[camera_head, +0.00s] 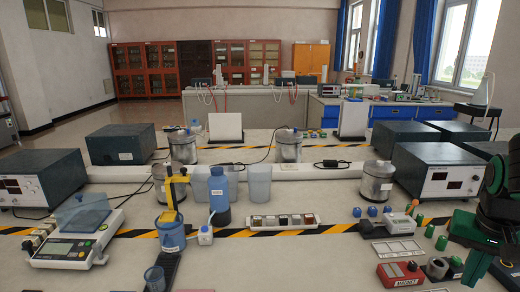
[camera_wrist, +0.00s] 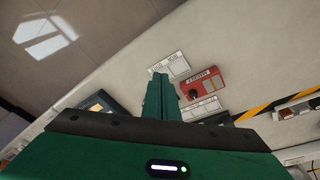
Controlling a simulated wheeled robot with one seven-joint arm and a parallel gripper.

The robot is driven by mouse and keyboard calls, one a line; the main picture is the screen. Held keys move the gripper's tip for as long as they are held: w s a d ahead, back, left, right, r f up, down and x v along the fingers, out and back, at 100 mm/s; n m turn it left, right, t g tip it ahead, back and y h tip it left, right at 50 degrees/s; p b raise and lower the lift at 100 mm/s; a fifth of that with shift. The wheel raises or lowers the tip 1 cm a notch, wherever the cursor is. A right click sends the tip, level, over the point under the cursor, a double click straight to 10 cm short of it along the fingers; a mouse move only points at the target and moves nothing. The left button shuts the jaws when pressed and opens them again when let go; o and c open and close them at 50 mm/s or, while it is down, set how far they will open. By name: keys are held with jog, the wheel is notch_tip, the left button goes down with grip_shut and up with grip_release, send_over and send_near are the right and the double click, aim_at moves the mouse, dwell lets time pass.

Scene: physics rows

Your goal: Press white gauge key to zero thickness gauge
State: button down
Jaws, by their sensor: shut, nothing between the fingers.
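My green gripper (camera_head: 470,277) is at the right edge of the bench in the head view, pointing down. In the wrist view its fingers (camera_wrist: 160,78) are together with nothing between them. A small pale device with a dark rounded end (camera_head: 396,224) lies on the bench to the left of my gripper; it may be the thickness gauge, but I cannot be sure. A white key cannot be made out in either view.
Green and blue knobs (camera_head: 441,242) stand close by. A power supply box (camera_head: 440,174) stands behind. A balance (camera_head: 75,238) is at the far left.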

jog(key=s+a+n+g+y, duration=0.1)
jog(key=s+a, duration=0.3)
jog(key=s, duration=0.5)
jog(key=shift+s+f+n+y, duration=0.3)
jog(key=shift+s+f+y, duration=0.1)
jog(key=shift+y, duration=0.2)
jog(key=shift+w+f+g, duration=0.2)
jog(key=shift+w+g, duration=0.1)
jog(key=shift+w, duration=0.35)
